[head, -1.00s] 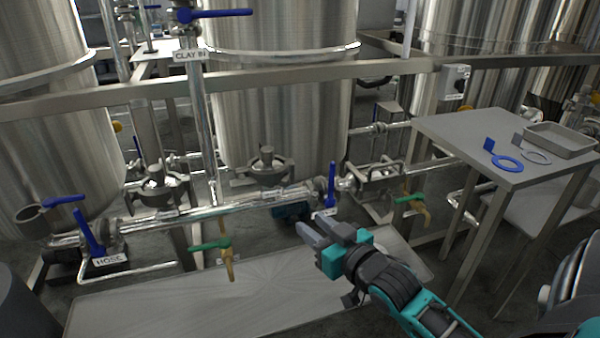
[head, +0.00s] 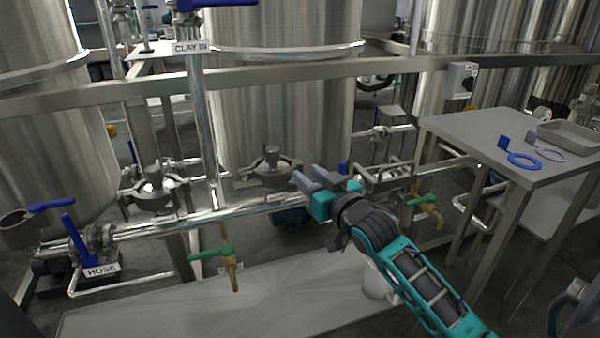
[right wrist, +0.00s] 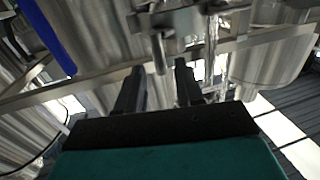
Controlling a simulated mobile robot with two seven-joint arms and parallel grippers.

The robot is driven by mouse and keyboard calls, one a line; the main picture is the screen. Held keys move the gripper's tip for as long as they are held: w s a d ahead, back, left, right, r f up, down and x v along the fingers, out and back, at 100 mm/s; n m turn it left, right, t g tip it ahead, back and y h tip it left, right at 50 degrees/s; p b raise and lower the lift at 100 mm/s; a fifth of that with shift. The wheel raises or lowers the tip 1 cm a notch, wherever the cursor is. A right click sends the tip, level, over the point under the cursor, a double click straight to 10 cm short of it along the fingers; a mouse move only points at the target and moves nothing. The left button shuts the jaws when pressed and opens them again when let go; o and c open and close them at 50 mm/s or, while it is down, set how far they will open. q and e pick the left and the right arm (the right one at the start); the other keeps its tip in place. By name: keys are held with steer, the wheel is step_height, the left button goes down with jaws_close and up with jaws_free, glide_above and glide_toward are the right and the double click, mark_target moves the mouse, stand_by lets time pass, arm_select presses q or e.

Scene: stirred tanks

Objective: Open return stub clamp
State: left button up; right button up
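My right gripper (head: 307,174) is in front of the horizontal steel pipe (head: 245,208), right of centre in the head view. Its two fingers are apart with nothing between them, as also in the right wrist view (right wrist: 159,68). A steel clamp-like fitting with a hanging bolt (right wrist: 160,48) is just beyond the fingertips there. I cannot tell for sure whether it is the return stub clamp. My left gripper is not in view.
Steel fittings (head: 270,166) and (head: 154,190) sit along the pipework. Green-handled taps (head: 228,254) and (head: 424,202) hang below the pipe. A steel rail (head: 270,82) crosses above.

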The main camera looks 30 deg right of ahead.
mark_target(301, 170)
steer(key=shift+w+d+b, duration=0.1)
steer(key=shift+w+b, duration=0.25)
steer(key=shift+w, duration=1.75)
steer(key=shift+c, duration=0.4)
jaws_close()
